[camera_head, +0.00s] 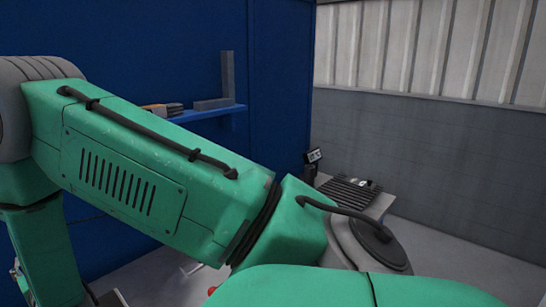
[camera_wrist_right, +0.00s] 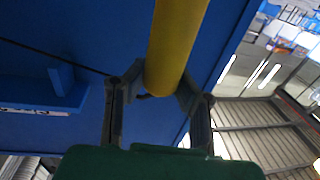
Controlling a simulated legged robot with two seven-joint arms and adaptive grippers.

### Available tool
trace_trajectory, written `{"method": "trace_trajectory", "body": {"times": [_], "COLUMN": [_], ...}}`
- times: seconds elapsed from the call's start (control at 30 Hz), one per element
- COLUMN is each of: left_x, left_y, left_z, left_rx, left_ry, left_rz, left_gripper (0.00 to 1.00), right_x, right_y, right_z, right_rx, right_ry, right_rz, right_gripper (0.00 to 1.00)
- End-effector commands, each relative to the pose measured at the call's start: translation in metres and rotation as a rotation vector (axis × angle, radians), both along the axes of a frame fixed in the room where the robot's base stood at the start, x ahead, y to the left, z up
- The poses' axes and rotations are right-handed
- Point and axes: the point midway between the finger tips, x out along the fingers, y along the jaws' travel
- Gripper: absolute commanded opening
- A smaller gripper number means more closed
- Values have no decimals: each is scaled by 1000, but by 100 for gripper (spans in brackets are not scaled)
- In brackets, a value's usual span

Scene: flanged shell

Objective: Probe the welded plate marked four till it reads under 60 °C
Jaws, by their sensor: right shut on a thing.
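In the right wrist view my right gripper (camera_wrist_right: 160,88) is shut on a yellow cylinder (camera_wrist_right: 178,40), which runs up out of the top of the picture. Its far end is out of view, so I cannot tell whether it is the probe's handle. My left gripper does not show in either view. No plate marked four can be made out. A small dark device with a lit display (camera_head: 313,156) stands at the bench in the head view; its reading is too small to read.
Green arm links cover much of the head view. Beyond them is a bench with a dark slatted top (camera_head: 346,190) carrying small pale items. A blue shelf (camera_head: 205,115) on the blue wall (camera_head: 120,35) holds a grey angled piece (camera_head: 226,85). Grey floor (camera_head: 455,250) lies clear at right.

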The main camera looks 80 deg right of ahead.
Motion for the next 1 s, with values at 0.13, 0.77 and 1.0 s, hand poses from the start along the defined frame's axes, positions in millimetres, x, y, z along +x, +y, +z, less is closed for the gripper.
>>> {"method": "trace_trajectory", "body": {"times": [0.13, 0.77, 1.0], "left_x": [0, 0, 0], "left_y": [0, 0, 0], "left_z": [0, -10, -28], "left_rx": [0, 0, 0], "left_ry": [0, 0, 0], "left_rz": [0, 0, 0], "left_gripper": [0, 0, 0], "right_x": [0, 0, 1], "right_y": [0, 0, 0], "right_z": [0, -13, -35], "right_rx": [0, 0, 0], "right_ry": [-1, 0, -1], "right_rz": [0, -1, -4], "right_gripper": [0, 0, 0]}}
